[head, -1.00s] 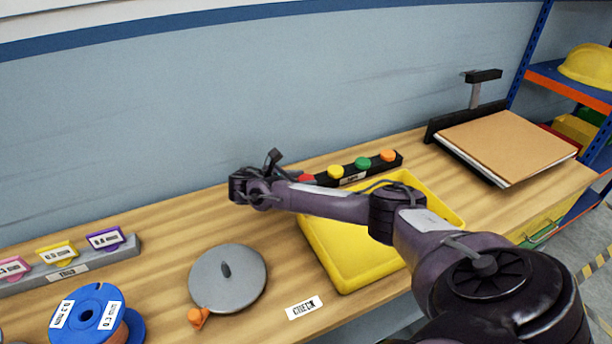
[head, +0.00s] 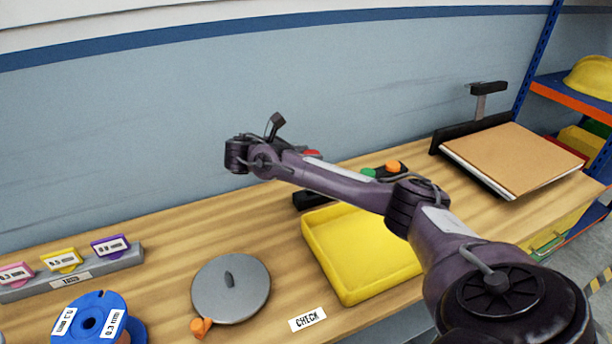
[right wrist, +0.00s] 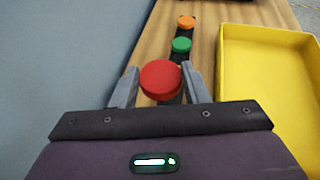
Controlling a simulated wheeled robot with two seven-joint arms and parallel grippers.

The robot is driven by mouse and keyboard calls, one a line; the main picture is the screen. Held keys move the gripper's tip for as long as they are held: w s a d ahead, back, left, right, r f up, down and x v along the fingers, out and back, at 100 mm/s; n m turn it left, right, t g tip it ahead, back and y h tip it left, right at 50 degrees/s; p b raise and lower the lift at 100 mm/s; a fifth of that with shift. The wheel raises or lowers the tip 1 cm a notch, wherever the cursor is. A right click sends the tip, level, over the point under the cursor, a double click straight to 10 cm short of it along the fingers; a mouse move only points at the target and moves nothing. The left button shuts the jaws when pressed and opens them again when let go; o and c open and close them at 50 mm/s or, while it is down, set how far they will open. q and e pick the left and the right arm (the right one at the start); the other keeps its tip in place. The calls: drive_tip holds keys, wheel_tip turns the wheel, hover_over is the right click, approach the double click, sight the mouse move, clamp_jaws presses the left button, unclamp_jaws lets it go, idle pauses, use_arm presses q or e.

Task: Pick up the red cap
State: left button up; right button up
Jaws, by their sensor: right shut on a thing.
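The red cap (right wrist: 161,78) is a round disc between the two grey fingers of my right gripper (right wrist: 161,84) in the right wrist view. The fingers are shut on its sides. In the head view only a bit of the red cap (head: 312,153) shows behind my right forearm, which hides the fingers. The cap is raised above the left end of the black rack (head: 308,199). My left gripper is out of view.
A green cap (head: 368,173) and an orange cap (head: 393,166) stay on the rack. A yellow tray (head: 318,262) lies in front. A grey lidded disc (head: 231,290), blue spool (head: 90,318) and clipboard stack (head: 512,155) are on the bench.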

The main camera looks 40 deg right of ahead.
wheel_tip(320, 180, up, 7)
drive_tip(key=p, duration=0.4)
drive_tip(key=shift+f+p, duration=0.1)
drive_tip(key=shift+p, duration=0.3)
drive_tip(key=shift+r+p, duration=0.7)
drive_tip(key=shift+p, duration=0.05)
drive_tip(key=shift+w, duration=0.1)
